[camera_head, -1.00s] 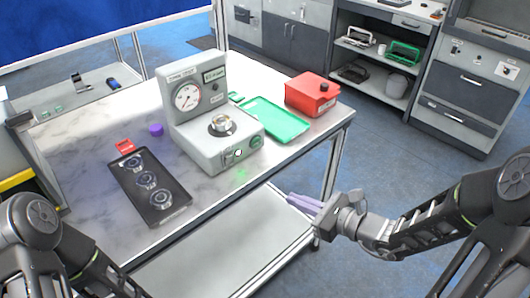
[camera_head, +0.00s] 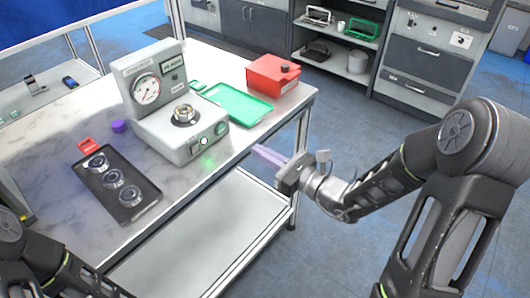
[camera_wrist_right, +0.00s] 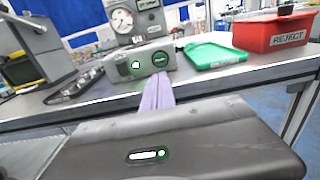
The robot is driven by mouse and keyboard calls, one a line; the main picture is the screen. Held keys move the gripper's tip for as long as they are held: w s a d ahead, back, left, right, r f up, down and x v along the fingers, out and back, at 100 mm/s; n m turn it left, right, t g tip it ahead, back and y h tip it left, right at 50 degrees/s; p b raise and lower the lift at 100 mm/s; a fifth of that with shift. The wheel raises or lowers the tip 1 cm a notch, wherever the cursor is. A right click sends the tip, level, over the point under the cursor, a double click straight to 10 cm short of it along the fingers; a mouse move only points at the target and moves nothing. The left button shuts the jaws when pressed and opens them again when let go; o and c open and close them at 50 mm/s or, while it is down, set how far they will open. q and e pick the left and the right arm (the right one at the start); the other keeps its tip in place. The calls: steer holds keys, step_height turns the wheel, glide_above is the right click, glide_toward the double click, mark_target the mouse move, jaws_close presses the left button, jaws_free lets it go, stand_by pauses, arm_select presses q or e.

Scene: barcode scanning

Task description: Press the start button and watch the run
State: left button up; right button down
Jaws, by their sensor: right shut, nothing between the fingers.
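A grey test machine (camera_head: 165,110) with a dial gauge and a small display stands on the marble-topped table. Its front panel has a white-lit button (camera_head: 204,141) and a green button (camera_head: 221,129); the labels are too small to read. A metal ring part (camera_head: 183,115) sits on its round seat. My right gripper (camera_head: 257,156) is shut and empty, with its purple fingers just off the table's front edge, apart from the panel. In the right wrist view the fingers (camera_wrist_right: 158,92) point toward the white-lit button (camera_wrist_right: 136,65) and green button (camera_wrist_right: 160,59). My left gripper is out of view.
A black tray (camera_head: 142,213) with three ring parts lies left of the machine, near a red card (camera_head: 88,145) and a purple cap (camera_head: 118,126). A green tray (camera_head: 240,114) and a red REJECT box (camera_head: 273,76) are to the right.

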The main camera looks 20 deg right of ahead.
mark_target(222, 128)
steer(key=p+x, duration=0.1)
steer(key=x, duration=0.9)
steer(key=shift+w+a+r+p, duration=0.1)
steer(key=shift+w+a+p, duration=0.05)
steer(key=shift+w+p, duration=0.2)
steer(key=shift+w+a+b, duration=0.4)
steer(key=shift+w+b, duration=0.1)
steer(key=shift+b, duration=0.05)
steer(key=shift+w+r, duration=0.1)
steer(key=shift+r, duration=0.1)
